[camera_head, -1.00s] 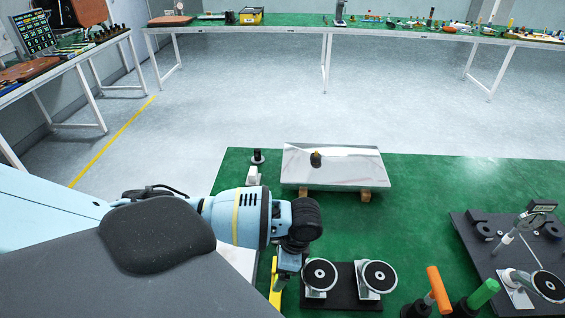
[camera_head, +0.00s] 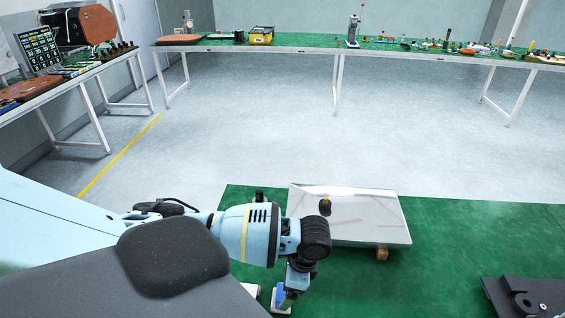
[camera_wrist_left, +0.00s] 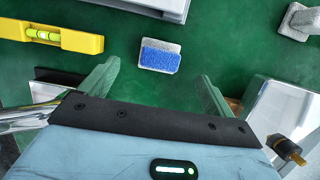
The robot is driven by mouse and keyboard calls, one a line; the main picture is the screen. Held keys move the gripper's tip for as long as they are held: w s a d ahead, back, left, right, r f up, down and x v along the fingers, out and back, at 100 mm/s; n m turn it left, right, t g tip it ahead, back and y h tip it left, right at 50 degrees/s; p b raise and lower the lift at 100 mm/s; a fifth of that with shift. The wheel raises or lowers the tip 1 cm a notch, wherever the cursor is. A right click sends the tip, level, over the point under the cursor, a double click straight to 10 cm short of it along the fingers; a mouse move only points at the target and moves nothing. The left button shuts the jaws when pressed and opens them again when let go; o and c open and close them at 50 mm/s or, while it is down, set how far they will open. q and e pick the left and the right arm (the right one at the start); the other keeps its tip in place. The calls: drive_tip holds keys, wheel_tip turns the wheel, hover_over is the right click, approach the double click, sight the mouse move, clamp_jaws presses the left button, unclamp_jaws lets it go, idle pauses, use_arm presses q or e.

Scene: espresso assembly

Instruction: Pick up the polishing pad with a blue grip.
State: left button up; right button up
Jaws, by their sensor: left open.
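The polishing pad with a blue grip (camera_wrist_left: 160,56) lies on the green bench top in the left wrist view. It has a pale base and a blue upper part. My left gripper (camera_wrist_left: 159,74) is open, with its two green-grey fingers apart and nothing held. The pad appears between the fingertips and just past them in the picture; how high the fingers are above it is unclear. In the head view my left gripper (camera_head: 297,281) points down at the bottom edge, its fingertips hard to make out. My right gripper is not in view.
A yellow spirit level (camera_wrist_left: 52,36) lies left of the pad in the wrist view. A pale slab (camera_head: 350,224) with a small black and brass piece (camera_head: 325,206) stands beyond my left gripper. A grey block (camera_wrist_left: 297,22) is at upper right. Green bench around the pad is clear.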

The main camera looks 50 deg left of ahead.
sight(282, 292)
use_arm(q)
drive_tip(key=shift+s+f, duration=0.2)
drive_tip(key=shift+f, duration=0.2)
drive_tip(key=shift+x, duration=0.85)
drive_tip(key=shift+b+x, duration=0.45)
drive_tip(key=shift+x, duration=1.8)
drive_tip(key=shift+a+f, duration=0.25)
drive_tip(key=shift+w+f, duration=0.1)
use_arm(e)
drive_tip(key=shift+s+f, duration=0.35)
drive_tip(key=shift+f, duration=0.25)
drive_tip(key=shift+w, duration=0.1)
